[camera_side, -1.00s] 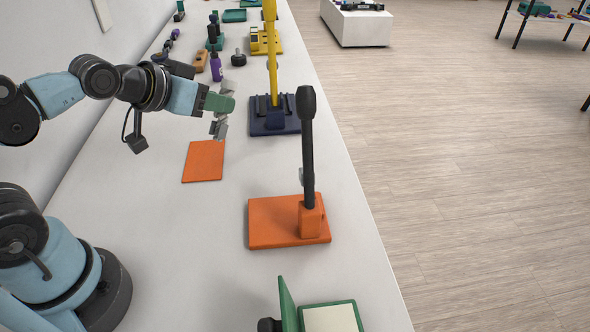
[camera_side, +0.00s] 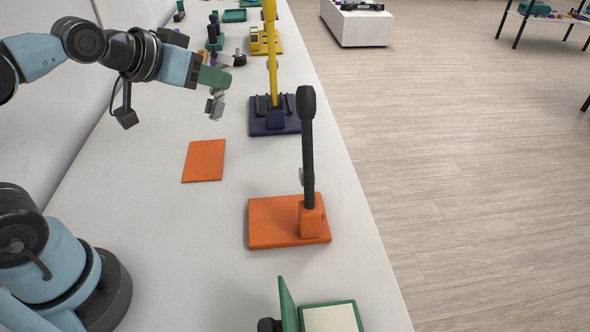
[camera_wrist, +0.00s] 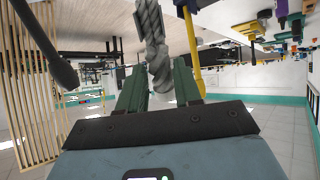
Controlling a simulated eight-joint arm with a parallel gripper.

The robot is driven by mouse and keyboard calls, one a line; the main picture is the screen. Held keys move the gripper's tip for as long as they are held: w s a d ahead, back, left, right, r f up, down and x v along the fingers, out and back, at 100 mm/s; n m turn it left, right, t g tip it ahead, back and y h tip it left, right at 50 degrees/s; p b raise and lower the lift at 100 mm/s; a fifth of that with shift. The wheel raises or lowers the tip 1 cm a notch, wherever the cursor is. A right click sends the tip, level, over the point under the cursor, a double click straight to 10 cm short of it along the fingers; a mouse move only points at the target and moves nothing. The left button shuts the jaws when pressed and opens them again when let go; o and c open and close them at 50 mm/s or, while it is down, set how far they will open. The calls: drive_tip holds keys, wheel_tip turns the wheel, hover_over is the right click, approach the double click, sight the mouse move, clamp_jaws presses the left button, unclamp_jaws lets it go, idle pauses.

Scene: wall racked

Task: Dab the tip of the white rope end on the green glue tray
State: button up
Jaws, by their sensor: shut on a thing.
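My gripper (camera_side: 214,80) is shut on the white rope end, raised in the air above the white bench, beyond the orange mat. The rope (camera_wrist: 157,62) looks grey-white and twisted in the wrist view, held between my green fingers (camera_wrist: 160,82). In the side view a short pale piece of rope (camera_side: 215,106) hangs below the fingers, clear of the bench. A green tray (camera_side: 356,308) with a pale inside and a raised green lid (camera_side: 287,303) sits at the near end of the bench, well apart from the rope and partly cut off by the frame.
An orange base with a black upright post (camera_side: 308,150) stands between my gripper and the green tray. A flat orange mat (camera_side: 204,160) lies left of it. A navy stand (camera_side: 262,128) with a yellow post (camera_side: 272,60) stands right of my gripper. Several small items crowd the far bench.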

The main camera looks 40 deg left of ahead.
sight(213, 89)
wheel_tip(213, 89, up, 6)
drive_tip(key=shift+f, duration=0.1)
drive_tip(key=shift+d+r, duration=0.25)
drive_tip(key=shift+d, duration=0.05)
drive_tip(key=d+f+m+g+h, duration=0.25)
drive_tip(key=d+m+h, duration=0.55)
drive_tip(key=d, duration=1)
drive_tip(key=s+d+r+m+g+h, duration=0.1)
drive_tip(key=s+d+m+g+h, duration=0.1)
drive_tip(key=s+d+m+g, duration=0.5)
drive_tip(key=s+d+r+m+g+h, duration=0.1)
drive_tip(key=s+d+m+g, duration=0.3)
drive_tip(key=d, duration=0.6)
drive_tip(key=shift+n+g, duration=0.25)
drive_tip(key=shift+n, duration=0.05)
drive_tip(key=shift+a+f, duration=0.2)
drive_tip(key=shift+f, duration=9.65)
drive_tip(key=shift+f, duration=0.65)
drive_tip(key=shift+r, duration=0.1)
